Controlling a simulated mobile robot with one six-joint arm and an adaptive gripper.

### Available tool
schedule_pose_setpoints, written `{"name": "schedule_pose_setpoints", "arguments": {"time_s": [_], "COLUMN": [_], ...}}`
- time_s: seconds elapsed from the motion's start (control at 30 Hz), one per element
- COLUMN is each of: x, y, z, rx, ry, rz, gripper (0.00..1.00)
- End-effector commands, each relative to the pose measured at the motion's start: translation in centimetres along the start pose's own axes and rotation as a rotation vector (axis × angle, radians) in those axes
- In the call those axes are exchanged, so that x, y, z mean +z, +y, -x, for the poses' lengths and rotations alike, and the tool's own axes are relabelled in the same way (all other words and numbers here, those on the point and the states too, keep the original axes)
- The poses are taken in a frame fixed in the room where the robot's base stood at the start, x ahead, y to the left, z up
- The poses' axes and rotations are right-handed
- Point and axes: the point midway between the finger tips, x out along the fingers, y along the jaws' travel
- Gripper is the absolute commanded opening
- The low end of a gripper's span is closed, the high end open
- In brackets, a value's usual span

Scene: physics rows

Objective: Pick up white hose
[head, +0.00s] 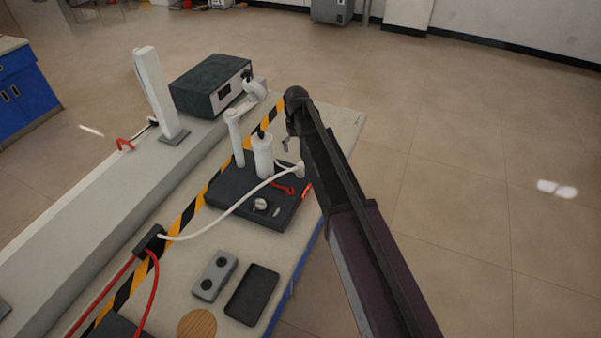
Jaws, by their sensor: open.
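The white hose (225,212) curves from a black connector block (150,240) on the bench, up and right, to a white fitting at the right edge of a dark base unit (225,193). Its middle stretch passes across the front of that unit. My gripper (287,145) hangs below the bent end of my dark arm, above the back right of the unit. It is small and partly hidden by the arm. It is open and apart from the hose as far as I can tell.
A white cylinder (262,157) and a white post (236,140) stand on the unit, close to my gripper. A dark box (205,84) sits behind. Red cables (153,290) run from the connector. A grey two-knob block (214,277) and black tray (252,295) lie in front.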

Motion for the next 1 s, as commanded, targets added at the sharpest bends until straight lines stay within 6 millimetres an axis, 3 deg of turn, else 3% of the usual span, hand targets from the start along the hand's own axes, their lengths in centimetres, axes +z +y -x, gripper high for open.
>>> {"name": "schedule_pose_setpoints", "arguments": {"time_s": [0.6,1.0], "x": [0.0,0.0], "y": [0.1,0.2], "z": [-4.8,-5.3], "rx": [0.0,0.0], "ry": [0.0,0.0], "rz": [-0.001,-0.001], "gripper": [1.0,1.0]}}
